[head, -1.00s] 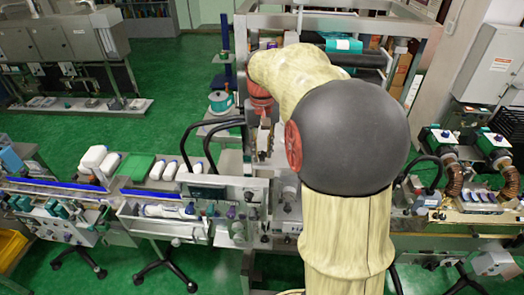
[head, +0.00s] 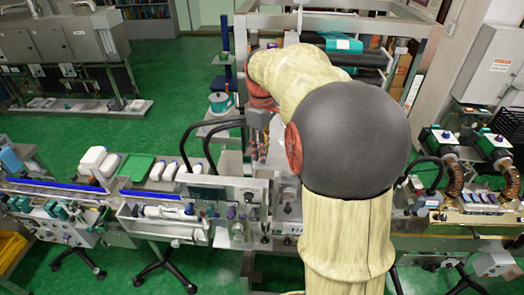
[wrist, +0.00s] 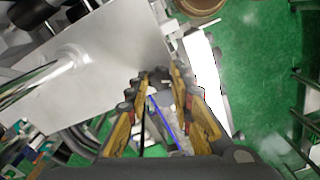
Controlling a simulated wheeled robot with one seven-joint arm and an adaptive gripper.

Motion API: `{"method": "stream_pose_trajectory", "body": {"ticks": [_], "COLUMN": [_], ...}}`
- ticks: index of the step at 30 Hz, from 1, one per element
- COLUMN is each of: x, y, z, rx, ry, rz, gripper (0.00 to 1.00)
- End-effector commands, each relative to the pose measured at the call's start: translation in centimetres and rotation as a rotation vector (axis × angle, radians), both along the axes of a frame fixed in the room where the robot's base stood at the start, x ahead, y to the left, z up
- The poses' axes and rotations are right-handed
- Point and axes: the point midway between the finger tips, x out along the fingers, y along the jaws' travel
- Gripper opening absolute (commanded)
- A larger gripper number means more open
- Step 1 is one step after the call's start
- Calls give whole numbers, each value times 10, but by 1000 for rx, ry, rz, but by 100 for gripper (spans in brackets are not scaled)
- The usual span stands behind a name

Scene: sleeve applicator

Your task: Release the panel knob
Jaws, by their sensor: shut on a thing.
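My gripper (head: 258,152) shows in the head view at the end of my bent arm, above the right part of the bench machine. In the wrist view my gripper (wrist: 158,84) has its two yellow-and-black fingers closing in on a small dark thing at the tips, which I take to be the panel knob (wrist: 158,73). The fingertips hide most of it. A grey metal plate (wrist: 95,70) lies beside the tips at the left. In the head view the knob cannot be made out.
A steel frame (head: 236,60) stands behind the gripper. Black curved hoses (head: 190,140) rise close to its left.

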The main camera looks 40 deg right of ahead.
Motion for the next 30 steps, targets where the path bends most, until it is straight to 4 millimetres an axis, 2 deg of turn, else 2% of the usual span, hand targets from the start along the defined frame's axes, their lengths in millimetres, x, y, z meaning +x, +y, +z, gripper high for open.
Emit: {"method": "stream_pose_trajectory", "body": {"ticks": [6, 15, 30], "x": [1, 1, 1], "y": [0, 0, 0], "z": [2, 2, 2], "rx": [-2, -4, -4], "ry": [-5, -5, -5], "rz": [176, 337, 400], "gripper": [0, 0, 0]}}
